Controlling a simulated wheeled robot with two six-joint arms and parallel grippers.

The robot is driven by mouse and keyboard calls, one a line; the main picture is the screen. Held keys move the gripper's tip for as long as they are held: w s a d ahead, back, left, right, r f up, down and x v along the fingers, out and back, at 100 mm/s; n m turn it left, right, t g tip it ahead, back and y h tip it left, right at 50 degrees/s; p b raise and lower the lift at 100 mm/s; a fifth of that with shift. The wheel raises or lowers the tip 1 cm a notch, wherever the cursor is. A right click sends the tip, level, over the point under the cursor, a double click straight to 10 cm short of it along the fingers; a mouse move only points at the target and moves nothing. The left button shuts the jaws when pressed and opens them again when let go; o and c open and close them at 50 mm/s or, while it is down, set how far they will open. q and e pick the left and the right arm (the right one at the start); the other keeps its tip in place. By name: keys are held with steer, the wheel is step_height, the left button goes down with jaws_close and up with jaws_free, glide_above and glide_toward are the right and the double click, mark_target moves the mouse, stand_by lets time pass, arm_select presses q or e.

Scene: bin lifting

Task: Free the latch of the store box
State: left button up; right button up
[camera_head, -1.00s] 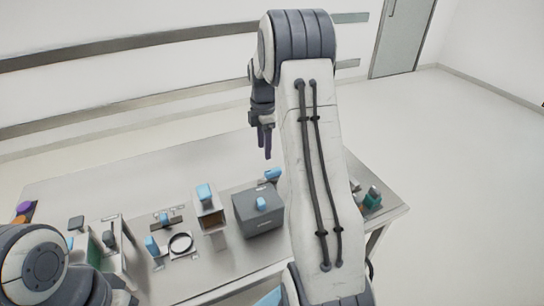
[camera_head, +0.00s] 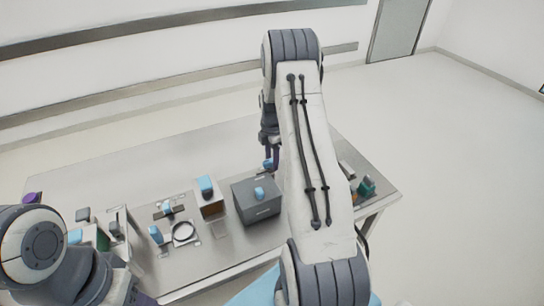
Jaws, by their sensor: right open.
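The dark grey box (camera_head: 256,204), which I take for the store box, stands on the table with a blue knob (camera_head: 258,193) on it. A small blue piece (camera_head: 267,164) shows just behind its back edge; I cannot tell whether it is the latch. My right gripper (camera_head: 272,160) points down at this blue piece, open, its fingers beside or around it; contact is not clear. My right forearm hides the area right of the box. My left gripper (camera_head: 141,299) shows only partly at the bottom edge, and its jaws are unclear.
Small green and dark items (camera_head: 366,188) lie to the right. The table (camera_head: 130,168) is clear along its back.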

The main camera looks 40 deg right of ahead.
jaws_close()
steer(key=shift+m, duration=0.4)
steer(key=m+b, duration=0.1)
steer(key=m, duration=0.2)
steer(key=shift+m+b, duration=0.3)
steer(key=shift+b, duration=0.1)
steer(key=m+b, duration=0.1)
steer(key=m, duration=0.3)
steer(key=shift+m, duration=0.3)
steer(key=m+b, duration=0.1)
steer(key=m, duration=0.3)
steer(key=shift+m, duration=0.3)
steer(key=shift+r+m, duration=0.1)
steer(key=shift+m, duration=2.1)
